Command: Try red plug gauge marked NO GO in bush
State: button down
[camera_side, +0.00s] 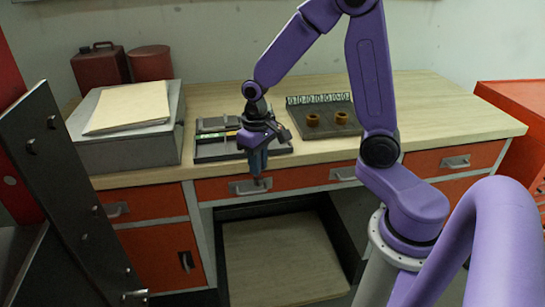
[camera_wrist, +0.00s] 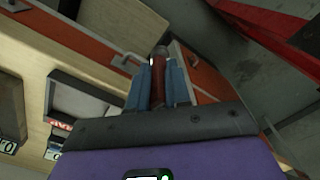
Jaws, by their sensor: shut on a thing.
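My gripper (camera_side: 257,163) points down in front of the bench's front edge, before the drawer fronts. In the wrist view, my blue fingers (camera_wrist: 159,90) are shut on the red plug gauge (camera_wrist: 158,75), whose grey end (camera_wrist: 160,51) sticks out beyond the fingertips. No NO GO marking is readable on it. In the side view the gauge is mostly hidden by the fingers. Two brass-coloured bushes (camera_side: 313,120) (camera_side: 341,117) stand apart on a dark plate (camera_side: 325,131) on the bench, right of my gripper.
A dark tray (camera_side: 212,154) lies behind my gripper on the bench (camera_side: 430,112). A row of marked tags (camera_side: 318,99) stands behind the bushes. A grey box (camera_side: 128,151) with a folder (camera_side: 128,108) is at the left. The bench's right side is clear.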

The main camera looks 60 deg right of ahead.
notch_tip(320, 180, up, 18)
jog(key=m, duration=0.9)
send_over(313, 120)
jog(key=w+d, duration=0.1)
jog(key=d, duration=0.1)
notch_tip(313, 120, down, 10)
jog(key=shift+f, duration=0.2)
jog(key=shift+a+f, duration=0.1)
jog(key=shift+f, duration=0.15)
dwell(4.1)
